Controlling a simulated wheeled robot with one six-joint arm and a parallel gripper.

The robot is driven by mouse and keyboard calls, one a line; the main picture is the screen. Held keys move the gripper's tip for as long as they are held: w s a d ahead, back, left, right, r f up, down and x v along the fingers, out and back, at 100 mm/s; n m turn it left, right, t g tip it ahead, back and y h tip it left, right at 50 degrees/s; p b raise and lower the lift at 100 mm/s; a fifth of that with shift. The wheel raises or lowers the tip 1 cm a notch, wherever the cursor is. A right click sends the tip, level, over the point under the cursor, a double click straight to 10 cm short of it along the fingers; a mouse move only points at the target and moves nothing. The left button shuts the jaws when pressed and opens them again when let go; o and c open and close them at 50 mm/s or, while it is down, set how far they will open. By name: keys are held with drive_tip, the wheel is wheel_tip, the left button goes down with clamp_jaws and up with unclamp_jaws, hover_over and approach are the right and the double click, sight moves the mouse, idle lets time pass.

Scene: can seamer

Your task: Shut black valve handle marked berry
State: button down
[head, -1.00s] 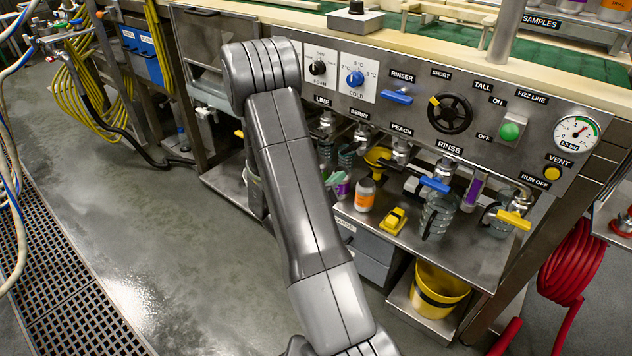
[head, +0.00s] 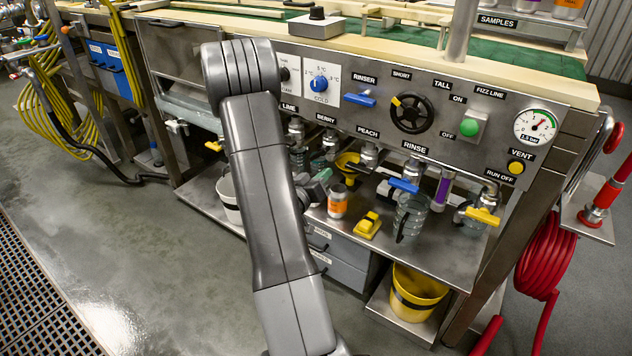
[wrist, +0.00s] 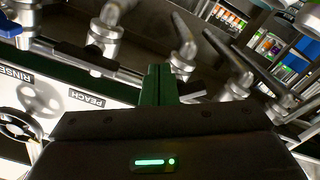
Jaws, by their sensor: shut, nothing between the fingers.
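The BERRY label (head: 326,119) is on the steel panel in the head view, with a metal valve (head: 325,138) below it. Its black handle is not clear there, as my arm and gripper crowd that spot. My gripper (head: 322,177) is low under the panel, just in front of and below the BERRY valve. In the wrist view the green fingers (wrist: 158,85) are together and empty, among the valve pipes. A long dark lever (wrist: 262,68) is right of them, apart from the fingers; I cannot tell whether it is the berry handle.
The PEACH label (head: 367,132) and its valve are just right of my gripper. A blue RINSE handle (head: 404,185) and a yellow handle (head: 482,216) are further right. An orange-labelled can (head: 337,202) and a yellow block (head: 368,226) stand on the shelf below.

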drive_tip(key=shift+w+d, duration=0.35)
drive_tip(key=shift+w, duration=0.15)
drive_tip(key=shift+w+a+r+p, duration=0.3)
drive_tip(key=shift+a+r+p, duration=0.05)
drive_tip(key=shift+a, duration=0.05)
idle(0.8)
drive_tip(key=shift+w+a+f, duration=0.1)
drive_tip(key=shift+a+f, duration=0.05)
drive_tip(key=shift+f, duration=0.1)
idle(0.5)
drive_tip(key=shift+w+a+f+b, duration=0.15)
drive_tip(key=shift+a+f+b, duration=0.1)
drive_tip(key=shift+b, duration=0.1)
drive_tip(key=shift+w+a+f, duration=0.3)
drive_tip(key=shift+w+a, duration=0.25)
drive_tip(key=shift+a, duration=0.2)
drive_tip(key=shift+f, duration=0.15)
